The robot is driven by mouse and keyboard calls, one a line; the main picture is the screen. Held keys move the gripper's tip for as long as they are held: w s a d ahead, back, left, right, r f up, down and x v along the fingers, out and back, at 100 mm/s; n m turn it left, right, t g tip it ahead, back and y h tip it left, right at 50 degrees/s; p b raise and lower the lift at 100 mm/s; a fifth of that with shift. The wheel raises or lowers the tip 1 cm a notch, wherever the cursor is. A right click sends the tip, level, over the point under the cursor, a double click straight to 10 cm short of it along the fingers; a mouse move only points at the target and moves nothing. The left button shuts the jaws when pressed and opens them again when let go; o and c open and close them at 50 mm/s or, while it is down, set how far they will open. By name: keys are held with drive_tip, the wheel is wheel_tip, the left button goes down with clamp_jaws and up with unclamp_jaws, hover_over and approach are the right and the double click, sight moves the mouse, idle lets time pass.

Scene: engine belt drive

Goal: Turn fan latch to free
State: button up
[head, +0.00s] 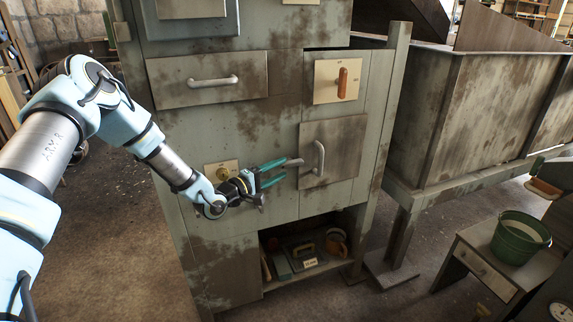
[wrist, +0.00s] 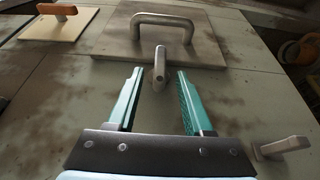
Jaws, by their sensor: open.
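A small grey latch lever (head: 294,163) sits at the left edge of a square stained door (head: 343,150) on the grey-green cabinet. I cannot read a label naming it as the fan latch. My gripper (head: 284,170) is open, with its teal fingers pointing at this lever. In the wrist view the lever (wrist: 160,68) shows between and just beyond the two fingertips (wrist: 160,85), with a gap on each side. I cannot tell whether the fingers reach around it. The door's bar handle (wrist: 163,22) lies beyond it.
A second grey lever (wrist: 282,147) is beside my gripper at the right of the wrist view. An orange handle on a cream plate (head: 325,92) is above the door. A brass knob plate (head: 211,168) is left of my gripper. An open shelf (head: 300,283) lies below.

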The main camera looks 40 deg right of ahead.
sight(285, 167)
drive_tip(key=shift+d, duration=1.55)
clamp_jaws()
